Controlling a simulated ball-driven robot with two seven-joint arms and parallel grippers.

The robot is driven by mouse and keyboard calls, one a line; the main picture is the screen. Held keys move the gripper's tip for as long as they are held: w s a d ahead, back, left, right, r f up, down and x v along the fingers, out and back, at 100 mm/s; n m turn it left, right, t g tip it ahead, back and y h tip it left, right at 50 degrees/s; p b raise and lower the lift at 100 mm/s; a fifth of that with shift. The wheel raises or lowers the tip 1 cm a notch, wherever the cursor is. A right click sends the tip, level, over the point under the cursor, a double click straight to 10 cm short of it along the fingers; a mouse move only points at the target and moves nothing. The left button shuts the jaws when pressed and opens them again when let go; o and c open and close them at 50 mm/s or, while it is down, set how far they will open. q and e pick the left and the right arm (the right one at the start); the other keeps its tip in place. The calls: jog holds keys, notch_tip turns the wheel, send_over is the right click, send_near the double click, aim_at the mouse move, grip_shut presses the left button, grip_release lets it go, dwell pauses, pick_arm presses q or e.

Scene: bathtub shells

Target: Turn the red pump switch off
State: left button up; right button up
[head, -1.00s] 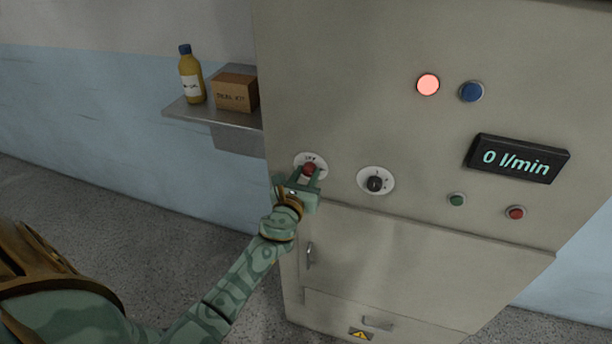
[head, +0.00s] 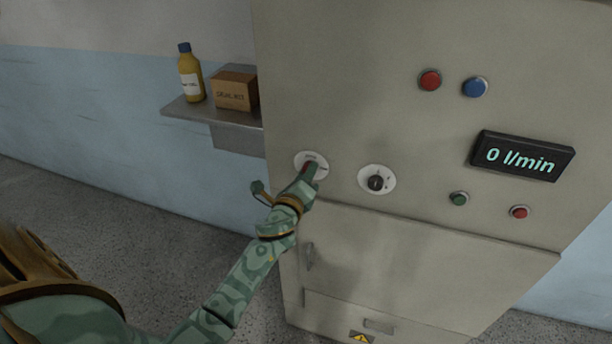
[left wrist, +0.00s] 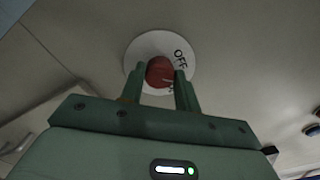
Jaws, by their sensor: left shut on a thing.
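The red pump switch (head: 306,168) sits on a round white plate (head: 322,160) on the grey cabinet's front. It also shows in the left wrist view as a red knob (left wrist: 160,71) on its white plate (left wrist: 146,44), with the word OFF printed at the plate's right. My left gripper (head: 309,172) is shut on the red switch, and its fingers (left wrist: 160,78) stand on both sides of the knob. The gripper is rolled over to one side in the head view and partly hides the switch. My right gripper is not in view.
Higher up are an unlit red lamp (head: 430,80), a blue button (head: 475,87) and a display (head: 522,156) reading 0 l/min. A shelf (head: 180,108) with a bottle (head: 189,76) and a box (head: 234,90) stands left.

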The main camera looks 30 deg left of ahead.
pick_arm(q)
jog(key=shift+f+n, duration=0.15)
jog(key=shift+n, duration=3.85)
jog(key=o, duration=1)
